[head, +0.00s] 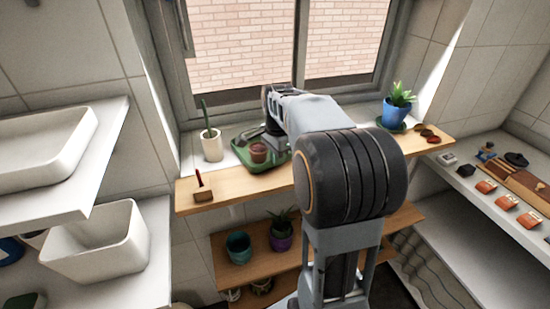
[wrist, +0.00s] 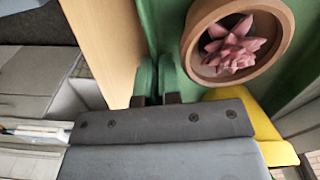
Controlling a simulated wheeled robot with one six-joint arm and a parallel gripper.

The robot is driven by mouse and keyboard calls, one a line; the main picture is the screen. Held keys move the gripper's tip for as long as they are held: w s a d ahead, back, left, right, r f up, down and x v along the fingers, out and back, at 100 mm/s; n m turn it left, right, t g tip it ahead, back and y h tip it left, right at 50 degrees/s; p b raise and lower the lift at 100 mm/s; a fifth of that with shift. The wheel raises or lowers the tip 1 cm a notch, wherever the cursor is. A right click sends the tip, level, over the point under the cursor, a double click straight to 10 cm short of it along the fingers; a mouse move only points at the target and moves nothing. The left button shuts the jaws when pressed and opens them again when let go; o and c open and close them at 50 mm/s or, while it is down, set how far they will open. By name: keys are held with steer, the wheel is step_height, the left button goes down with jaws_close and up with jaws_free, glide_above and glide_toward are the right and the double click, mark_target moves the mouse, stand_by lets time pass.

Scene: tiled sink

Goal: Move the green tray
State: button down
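The green tray (head: 243,152) sits on the wooden sill shelf below the window. It holds a small terracotta pot (head: 258,153). In the wrist view the pot (wrist: 228,68) has a pink succulent in it and stands on the green tray surface (wrist: 166,25). My gripper (wrist: 157,96) is at the tray's rim, its two fingers close together with the rim apparently between them. In the head view my gripper (head: 272,127) is at the back right of the tray, partly hidden by my arm. A yellow thing (wrist: 245,112) shows beside the gripper in the wrist view.
A white pot with a cactus (head: 211,145) stands left of the tray. A small wooden brush (head: 203,194) lies at the shelf's left end. A blue pot with a plant (head: 396,112) stands on the right. A lower shelf holds a teal pot (head: 238,248) and a purple pot (head: 281,238).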

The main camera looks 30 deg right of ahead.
steer(key=shift+w+d, duration=0.15)
steer(key=shift+w, duration=0.05)
steer(key=c, duration=1.2)
jaws_free()
steer(key=shift+c, duration=0.2)
steer(key=shift+r, duration=0.1)
step_height(320, 180, up, 14)
steer(key=shift+p, duration=0.4)
